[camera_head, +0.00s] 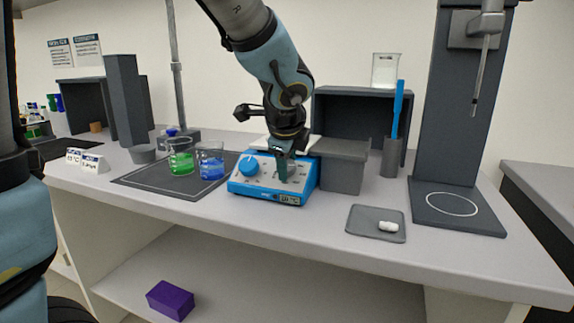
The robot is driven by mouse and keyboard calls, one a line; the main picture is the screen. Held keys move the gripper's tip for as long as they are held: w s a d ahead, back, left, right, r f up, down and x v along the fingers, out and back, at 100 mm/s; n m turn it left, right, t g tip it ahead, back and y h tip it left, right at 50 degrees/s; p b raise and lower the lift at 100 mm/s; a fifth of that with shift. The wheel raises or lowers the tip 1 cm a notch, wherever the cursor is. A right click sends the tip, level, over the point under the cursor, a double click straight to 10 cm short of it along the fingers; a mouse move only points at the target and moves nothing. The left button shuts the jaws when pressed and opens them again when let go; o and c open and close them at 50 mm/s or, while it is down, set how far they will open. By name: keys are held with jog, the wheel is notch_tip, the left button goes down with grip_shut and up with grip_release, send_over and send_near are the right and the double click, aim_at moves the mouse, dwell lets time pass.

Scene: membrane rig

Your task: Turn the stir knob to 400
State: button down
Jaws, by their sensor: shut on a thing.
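The blue stirrer hotplate unit (240,189) stands on the bench near the middle, with a grey sloped front panel. A round blue knob (248,166) shows on the left of its panel. My gripper (283,177) points down at the right part of the panel and is shut on a knob there, which its fingers hide. I cannot tell which way that knob points. A small display (289,199) sits on the front edge, its digits too small to read surely.
Beakers with green liquid (181,162) and blue liquid (212,168) stand on a dark mat (150,184) at left. A grey box (343,175) stands close at right. A tray (361,222) with a white piece lies front right. A tall stand (445,100) rises behind.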

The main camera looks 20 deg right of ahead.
jog(key=shift+m, duration=0.5)
jog(key=shift+c, duration=1.7)
grip_release()
jog(key=p+v, duration=0.2)
jog(key=v, duration=0.8)
jog(key=shift+s+a+r, duration=0.2)
jog(key=shift+s, duration=0.1)
